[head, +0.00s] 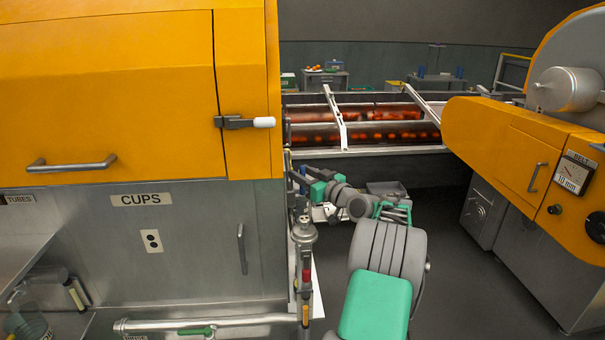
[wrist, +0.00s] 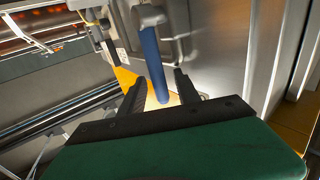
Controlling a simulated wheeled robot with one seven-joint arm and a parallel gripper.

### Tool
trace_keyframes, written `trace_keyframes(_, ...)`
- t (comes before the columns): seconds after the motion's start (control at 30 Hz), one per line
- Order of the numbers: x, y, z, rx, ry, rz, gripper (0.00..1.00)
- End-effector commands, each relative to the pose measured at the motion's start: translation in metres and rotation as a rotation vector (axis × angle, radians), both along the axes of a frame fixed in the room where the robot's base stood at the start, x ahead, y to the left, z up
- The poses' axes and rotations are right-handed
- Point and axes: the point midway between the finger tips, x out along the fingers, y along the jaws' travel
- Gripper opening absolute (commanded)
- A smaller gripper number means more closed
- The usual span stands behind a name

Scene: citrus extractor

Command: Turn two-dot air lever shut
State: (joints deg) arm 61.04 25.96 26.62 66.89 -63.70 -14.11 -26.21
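A blue lever handle (wrist: 154,65) hangs from a grey fitting (wrist: 149,16) in the wrist view. Its lower end lies between the two fingers of my gripper (wrist: 160,80), which are spread apart with a gap visible on each side. I cannot tell whether either finger touches it. In the head view my gripper (head: 299,178) is at the right-hand side of the orange and steel machine, and the handle is mostly hidden there. A plate with two dots (head: 151,240) is on the machine's front panel, under the CUPS label. No dot mark is readable beside the blue handle.
The steel cabinet (head: 195,260) stands close beside my gripper. A vertical air fitting (head: 304,235) stands in front of my arm. A pipe with a green lever (head: 196,331) runs along the bottom. Another orange machine (head: 505,150) is at right, with open floor between.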

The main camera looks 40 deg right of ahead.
Motion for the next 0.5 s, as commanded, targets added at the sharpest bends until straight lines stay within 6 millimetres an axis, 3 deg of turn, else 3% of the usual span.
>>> trace_keyframes(0.07, -0.0002, 0.0, -0.0003, 0.0, 0.0, 0.0, 0.39)
trace_keyframes(0.5, -0.0005, 0.0, -0.0004, 0.001, 0.001, 0.0, 0.03)
